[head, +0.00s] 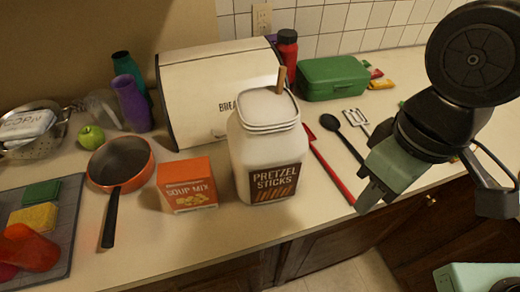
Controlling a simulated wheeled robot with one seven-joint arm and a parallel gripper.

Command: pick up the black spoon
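The black spoon (331,124) lies on the counter right of the pretzel jar, with its round bowl toward the wall. Its dark handle runs toward the front right, and its near end is hidden or close behind my gripper. My gripper (371,192) is at the right, in front of the spoon's handle in the picture and near the counter's front edge. I see nothing held in it. The fingers are seen at an angle, so their gap is not clear.
A red-handled utensil (331,172) lies just left of the spoon, and a slotted metal turner (355,117) just right. The tall pretzel jar (265,150) stands close on the left. A green case (333,79) and red bottle (288,50) stand behind.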

